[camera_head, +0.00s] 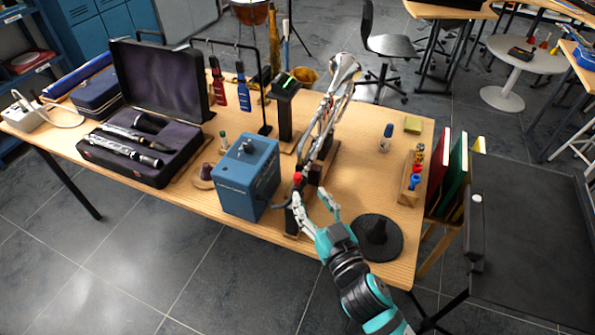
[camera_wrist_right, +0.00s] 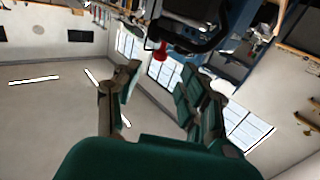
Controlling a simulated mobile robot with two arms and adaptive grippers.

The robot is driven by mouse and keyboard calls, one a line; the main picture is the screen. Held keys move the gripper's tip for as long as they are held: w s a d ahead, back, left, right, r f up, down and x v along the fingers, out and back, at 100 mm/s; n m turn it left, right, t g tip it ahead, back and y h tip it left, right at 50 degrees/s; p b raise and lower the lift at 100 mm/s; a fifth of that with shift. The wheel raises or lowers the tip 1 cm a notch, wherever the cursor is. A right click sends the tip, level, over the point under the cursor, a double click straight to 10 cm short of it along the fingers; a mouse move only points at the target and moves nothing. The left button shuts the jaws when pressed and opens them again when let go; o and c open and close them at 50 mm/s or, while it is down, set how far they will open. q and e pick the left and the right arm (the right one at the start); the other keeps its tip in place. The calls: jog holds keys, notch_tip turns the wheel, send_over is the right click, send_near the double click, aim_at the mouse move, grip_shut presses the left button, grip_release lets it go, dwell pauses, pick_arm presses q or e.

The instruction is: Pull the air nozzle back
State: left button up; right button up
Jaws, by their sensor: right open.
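A small red knob (camera_head: 297,178), which seems to belong to the air nozzle, sits at the near end of a dark stand on the table. A silver brass instrument (camera_head: 326,110) lies along that stand, its bell at the far end. A blue box (camera_head: 248,178) with a dark hose stands just left of it; the nozzle body is hard to make out. My right gripper (camera_head: 311,199) is open and empty, its fingers pointing toward the knob from the near side. In the right wrist view the red knob (camera_wrist_right: 160,51) shows just beyond the spread fingertips (camera_wrist_right: 160,82). My left gripper is out of view.
A black cone-shaped mute or stand (camera_head: 377,237) is close right of my gripper. An open case with a dark woodwind (camera_head: 127,146) lies at left. A wooden rack with coloured pieces (camera_head: 409,187) stands at right. Bare tabletop (camera_head: 360,180) lies between stand and rack.

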aim_at(299, 179)
jog(key=p+x, duration=0.1)
jog(key=x, duration=0.7)
jog(key=shift+f, duration=0.1)
jog(key=shift+c, duration=0.3)
